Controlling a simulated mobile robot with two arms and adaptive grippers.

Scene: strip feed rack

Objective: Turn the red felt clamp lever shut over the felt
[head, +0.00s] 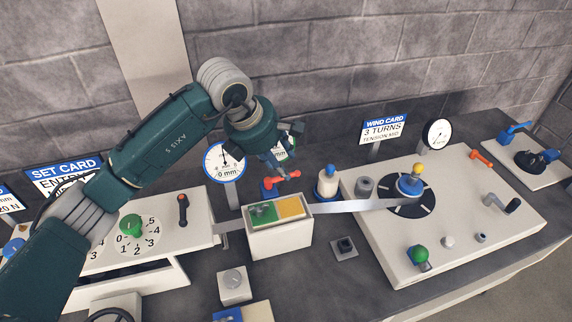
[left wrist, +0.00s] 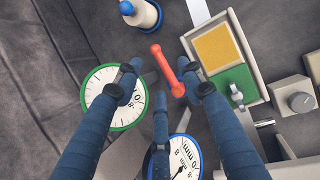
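The red felt clamp lever (head: 282,180) stands behind the box with the green and yellow pads. In the left wrist view the lever (left wrist: 168,71) lies beside the pads, apart from them. The green pad (head: 262,212) and the yellow pad (head: 290,206) lie side by side on the white box (head: 281,241). My left gripper (head: 284,160) is just above and behind the lever. In the left wrist view its fingers (left wrist: 160,95) are spread, with the lever showing between and beyond them. I cannot tell whether any finger touches it. My right gripper is in neither view.
A metal strip (head: 360,206) runs from the box to the black reel on the right panel. A white bottle (head: 327,184) with a blue base stands right of the lever. A round gauge (head: 225,160) stands behind and left.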

